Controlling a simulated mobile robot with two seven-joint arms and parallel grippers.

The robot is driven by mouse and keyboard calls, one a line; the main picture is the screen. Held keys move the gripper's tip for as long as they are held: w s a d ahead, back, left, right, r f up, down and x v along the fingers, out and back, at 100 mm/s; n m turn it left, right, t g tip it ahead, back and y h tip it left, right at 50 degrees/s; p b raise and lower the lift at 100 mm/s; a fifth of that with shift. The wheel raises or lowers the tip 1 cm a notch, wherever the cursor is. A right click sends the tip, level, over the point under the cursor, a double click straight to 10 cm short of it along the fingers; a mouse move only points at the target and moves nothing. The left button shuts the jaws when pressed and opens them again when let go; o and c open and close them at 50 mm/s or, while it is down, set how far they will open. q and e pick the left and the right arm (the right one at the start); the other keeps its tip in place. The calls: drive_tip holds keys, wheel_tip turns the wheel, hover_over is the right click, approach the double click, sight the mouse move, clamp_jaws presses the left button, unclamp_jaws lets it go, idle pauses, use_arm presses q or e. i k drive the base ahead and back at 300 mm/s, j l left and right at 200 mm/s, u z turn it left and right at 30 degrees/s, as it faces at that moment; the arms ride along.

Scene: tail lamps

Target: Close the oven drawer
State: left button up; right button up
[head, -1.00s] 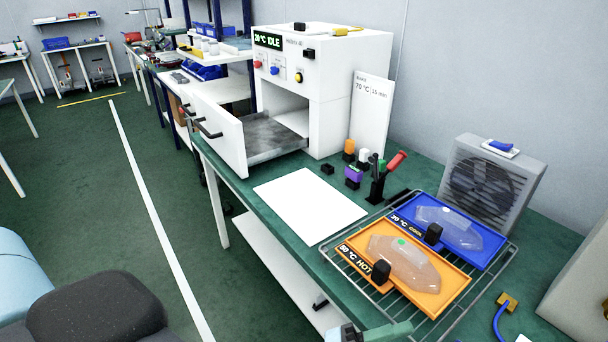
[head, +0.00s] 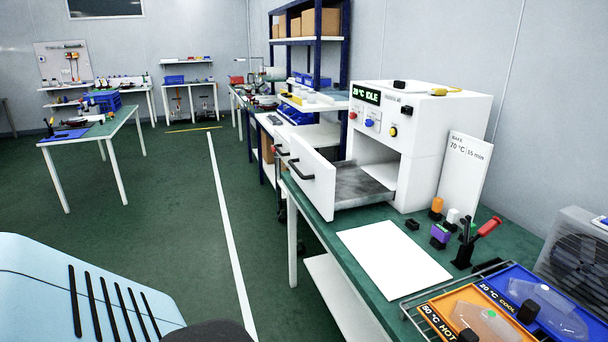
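The white oven (head: 428,115) stands on the green-topped bench, its display reading 20 °C IDLE. Its drawer (head: 312,185) is pulled out toward the left, with a grey, empty-looking tray floor (head: 362,184) showing behind the white front. A black handle (head: 299,171) is on the drawer front. Neither of my grippers shows in the head view. A light-blue part of my own body fills the lower left.
A white sheet (head: 393,258) lies in front of the oven. An orange tray (head: 450,305) and a blue tray (head: 548,292) sit on a wire rack at right. Small bottles and a tool holder (head: 464,250) stand beside the oven. Open floor lies left of the bench.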

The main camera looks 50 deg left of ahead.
sight(332, 187)
drive_tip(key=i, duration=0.45)
drive_tip(key=u, duration=1.75)
